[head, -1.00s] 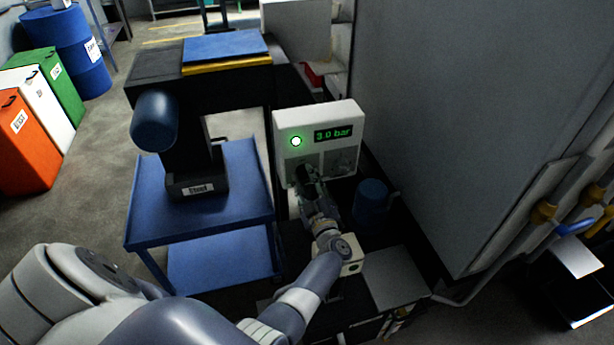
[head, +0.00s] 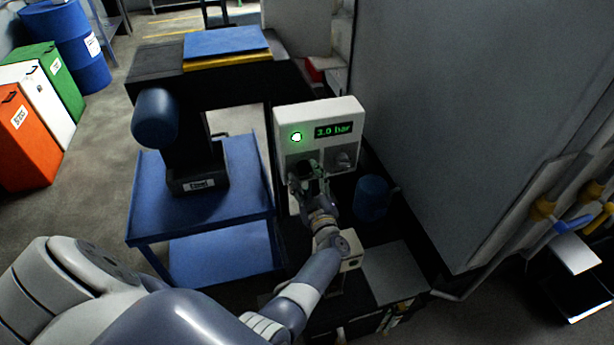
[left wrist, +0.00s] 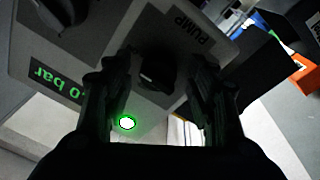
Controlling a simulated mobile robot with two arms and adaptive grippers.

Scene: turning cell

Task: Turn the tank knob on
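A pale control box (head: 318,115) has a green-lit lamp (head: 296,137), a green "3.0 bar" display (head: 333,130) and two knobs. The right knob (head: 343,159) is uncovered; it shows cut off at the top left of the left wrist view (left wrist: 65,8), its label not readable. The left knob is largely behind my left gripper (head: 308,180) in the head view. In the left wrist view this dark knob (left wrist: 157,68), beside a "PUMP" label (left wrist: 192,28), appears between the spread fingers of my left gripper (left wrist: 156,88). Contact is not visible. My right gripper is not in view.
A blue cart (head: 240,185) carrying a dark machine with a blue cylinder (head: 156,117) stands left of the box. A blue mug-like item (head: 371,197) is right of my left gripper. A large grey cabinet (head: 450,120) closes off the right side.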

